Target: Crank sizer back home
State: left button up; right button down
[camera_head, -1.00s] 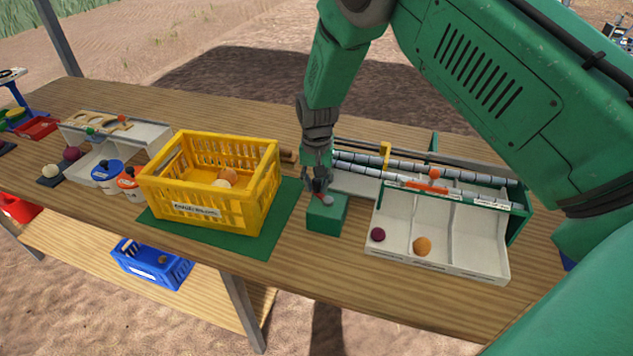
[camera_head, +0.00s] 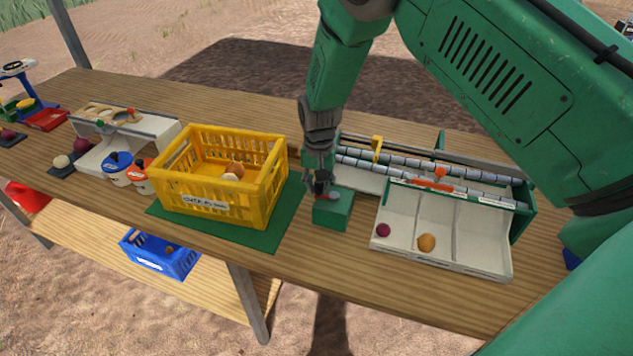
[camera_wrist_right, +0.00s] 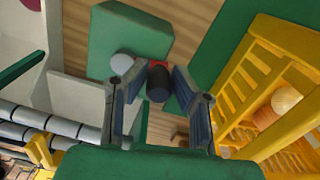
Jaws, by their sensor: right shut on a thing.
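The sizer (camera_head: 525,215) has a green frame, grey rollers (camera_head: 400,172) and a white sectioned tray (camera_head: 476,246) in front. A yellow slider (camera_head: 377,147) stands near the left end of its rollers. At its left is a green crank box (camera_head: 333,213) with a pale round hub (camera_wrist_right: 122,63). My right gripper (camera_head: 321,186) is low over this box. In the wrist view its fingers (camera_wrist_right: 160,90) are shut around a dark, red-ended crank knob (camera_wrist_right: 158,82). The gripper partly hides the crank. My left gripper is not in view.
A yellow crate (camera_head: 220,197) holding round produce stands on a green mat (camera_head: 287,215) left of the crank box. A purple onion (camera_head: 383,230) and an orange-brown one (camera_head: 426,242) lie in the tray. White, blue-lidded and orange-lidded containers stand farther left. My right arm spans the upper right.

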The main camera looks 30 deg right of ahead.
jog(key=shift+s+d, duration=0.25)
jog(key=shift+s+a+p, duration=0.15)
jog(key=shift+s+p, duration=0.2)
jog(key=shift+p, duration=0.1)
jog(key=shift+s+a+r, duration=0.1)
jog(key=shift+s, duration=0.25)
jog(key=shift+s+p, duration=0.4)
jog(key=shift+p, duration=0.1)
jog(key=shift+s+r, duration=0.1)
